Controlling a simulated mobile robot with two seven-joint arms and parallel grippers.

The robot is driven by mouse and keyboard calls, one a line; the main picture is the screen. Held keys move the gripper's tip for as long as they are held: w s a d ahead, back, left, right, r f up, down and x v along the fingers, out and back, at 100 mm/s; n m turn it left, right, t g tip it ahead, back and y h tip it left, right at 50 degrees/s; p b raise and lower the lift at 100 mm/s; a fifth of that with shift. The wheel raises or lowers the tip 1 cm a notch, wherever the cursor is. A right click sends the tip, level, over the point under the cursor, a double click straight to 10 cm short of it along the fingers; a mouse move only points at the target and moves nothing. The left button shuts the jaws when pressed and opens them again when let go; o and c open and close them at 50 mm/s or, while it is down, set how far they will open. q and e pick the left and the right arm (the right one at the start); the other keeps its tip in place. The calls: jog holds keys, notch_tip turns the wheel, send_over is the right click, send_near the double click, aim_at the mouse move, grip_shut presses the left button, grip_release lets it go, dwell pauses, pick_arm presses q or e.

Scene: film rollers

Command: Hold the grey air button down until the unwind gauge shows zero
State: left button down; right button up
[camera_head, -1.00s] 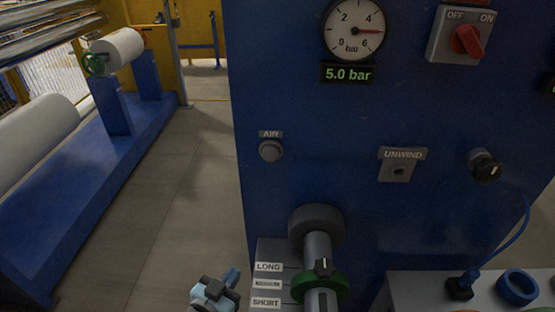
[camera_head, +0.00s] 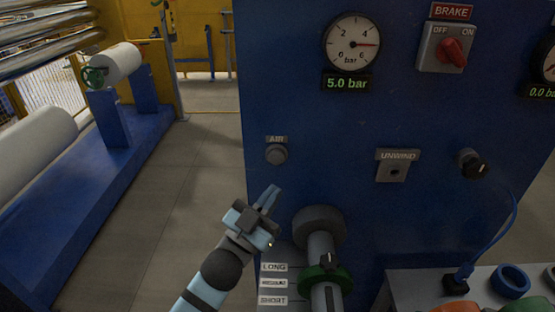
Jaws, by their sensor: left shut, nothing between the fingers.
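The grey air button (camera_head: 276,154) sits under the AIR label on the left part of the blue panel (camera_head: 360,230). My left gripper (camera_head: 272,192) is shut and empty, a little below the button and apart from it, with its fingers pointing up and right. A round gauge (camera_head: 352,43) at the top reads 5.0 bar on its green display (camera_head: 347,83). A second gauge (camera_head: 549,65) is cut off at the right edge, its display showing 0.0. The UNWIND plate (camera_head: 394,168) has a dark hole. My right gripper is not in view.
A shaft with a green ring (camera_head: 326,279) sticks out below my left gripper's right side, next to the LONG and SHORT labels. A red BRAKE switch (camera_head: 453,52) and a black knob (camera_head: 472,163) are on the panel. A grey shelf (camera_head: 415,287) with a blue ring is at lower right.

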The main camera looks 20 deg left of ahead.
aim_at(276, 158)
pick_arm(q)
jog(key=w+a, duration=0.2)
jog(key=w, duration=0.6)
jog(key=shift+w+a+b, duration=0.2)
jog(key=shift+a+b, duration=0.05)
jog(key=shift+b, duration=0.1)
jog(key=shift+w, duration=0.1)
dwell(1.8)
jog(key=shift+w+a, duration=0.1)
jog(key=shift+w, duration=0.2)
jog(key=shift+w+a, duration=0.15)
jog(key=shift+w, duration=0.35)
dwell(3.3)
jog(key=shift+s+d, duration=0.25)
jog(key=shift+s, duration=0.65)
